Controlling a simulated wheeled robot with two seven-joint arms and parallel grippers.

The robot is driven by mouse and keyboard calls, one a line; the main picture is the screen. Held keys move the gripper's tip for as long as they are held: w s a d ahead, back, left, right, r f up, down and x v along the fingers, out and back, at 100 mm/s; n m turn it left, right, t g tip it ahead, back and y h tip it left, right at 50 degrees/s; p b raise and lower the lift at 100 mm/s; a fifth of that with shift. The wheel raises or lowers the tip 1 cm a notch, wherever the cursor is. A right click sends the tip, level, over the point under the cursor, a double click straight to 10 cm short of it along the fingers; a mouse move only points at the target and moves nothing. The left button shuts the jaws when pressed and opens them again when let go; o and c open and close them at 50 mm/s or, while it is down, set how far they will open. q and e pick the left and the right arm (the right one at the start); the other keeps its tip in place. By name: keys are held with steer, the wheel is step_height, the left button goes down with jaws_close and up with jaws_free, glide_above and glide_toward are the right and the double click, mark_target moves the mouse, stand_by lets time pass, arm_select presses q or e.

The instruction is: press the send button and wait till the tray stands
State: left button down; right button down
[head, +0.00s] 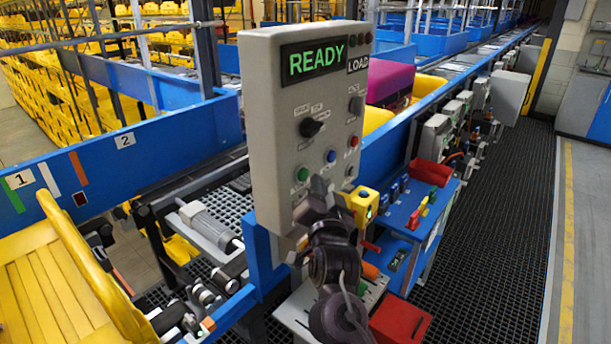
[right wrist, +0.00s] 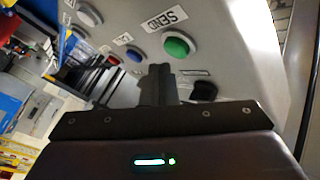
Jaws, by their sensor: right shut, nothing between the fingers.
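The grey control panel (head: 270,120) stands in the middle of the head view, its display reading READY in green, with a dim LOAD field beside it. The green button (head: 302,174) is low on its face; the right wrist view shows it (right wrist: 177,45) under a SEND label (right wrist: 165,20). My right gripper (head: 319,186) is shut and empty, its tips just below and right of the green button. In the right wrist view the fingertips (right wrist: 160,70) appear just short of the button; contact is not visible. A yellow slatted tray (head: 50,285) is at lower left. My left gripper is out of view.
A blue button (head: 331,156), a red button (head: 353,141) and a black knob (head: 311,127) share the panel. A blue stand with red tools (head: 430,172) is right of it. A magenta item (head: 390,80) lies behind. The dark grating walkway (head: 500,220) is clear.

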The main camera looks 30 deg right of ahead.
steer(key=shift+w, duration=0.1)
stand_by(0.3)
steer(key=shift+w+a, duration=0.15)
steer(key=shift+w, duration=0.2)
steer(key=shift+w+a, duration=0.2)
steer(key=shift+w, duration=0.25)
stand_by(0.8)
steer(key=shift+s, duration=0.1)
steer(key=shift+s+d, duration=0.35)
steer(key=shift+s, duration=0.45)
